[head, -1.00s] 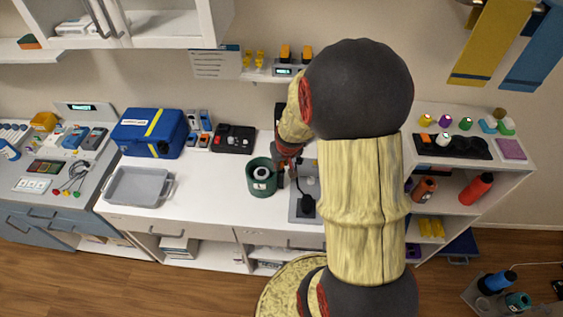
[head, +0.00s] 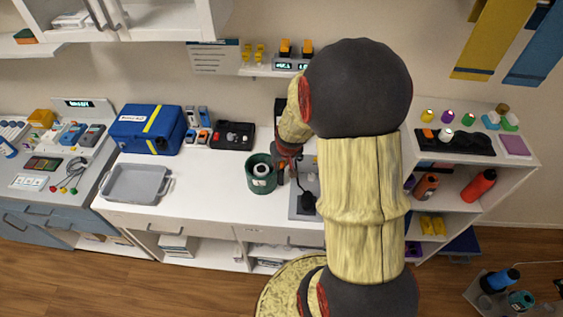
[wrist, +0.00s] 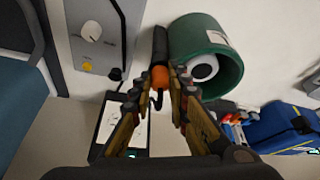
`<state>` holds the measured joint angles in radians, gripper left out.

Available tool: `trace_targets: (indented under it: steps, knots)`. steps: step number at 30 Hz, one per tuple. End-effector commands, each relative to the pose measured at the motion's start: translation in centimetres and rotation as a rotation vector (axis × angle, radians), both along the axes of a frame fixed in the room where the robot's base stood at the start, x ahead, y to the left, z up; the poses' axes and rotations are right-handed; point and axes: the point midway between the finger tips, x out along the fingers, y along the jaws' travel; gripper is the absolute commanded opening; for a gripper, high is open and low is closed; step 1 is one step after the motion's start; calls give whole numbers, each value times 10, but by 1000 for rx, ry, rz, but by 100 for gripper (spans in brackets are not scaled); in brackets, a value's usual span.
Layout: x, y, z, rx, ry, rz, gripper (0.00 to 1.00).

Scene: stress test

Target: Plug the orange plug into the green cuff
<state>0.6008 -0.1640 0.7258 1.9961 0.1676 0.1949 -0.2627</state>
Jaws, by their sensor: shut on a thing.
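The orange plug (wrist: 160,78) is between my fingertips, with a dark cylindrical part beyond it in the wrist view. My gripper (wrist: 168,84) is shut on it. In the head view my gripper (head: 287,165) is just right of the green cuff, low over the white counter. The green cuff (head: 262,184) is a dark green round body with a pale label and a white ring inside it. It also shows in the wrist view (wrist: 232,66), close beside the plug and the right finger. Whether plug and cuff touch, I cannot tell.
A grey box with a dial (wrist: 92,32) and a black cord stands on the other side of the plug. A grey tray (head: 137,183), a blue bag (head: 146,130) and a black tray (head: 234,136) are left on the counter. Bare counter lies left of the cuff.

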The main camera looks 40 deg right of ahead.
Motion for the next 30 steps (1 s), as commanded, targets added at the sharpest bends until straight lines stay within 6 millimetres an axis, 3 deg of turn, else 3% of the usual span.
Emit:
trace_targets:
  steps: [13,14,15,24,30]
  knots:
    - [0,0,-1,0,0,0,0]
    - [0,0,-1,0,0,0,18]
    - [0,0,-1,0,0,0,20]
    - [0,0,-1,0,0,0,37]
    - [0,0,-1,0,1,0,38]
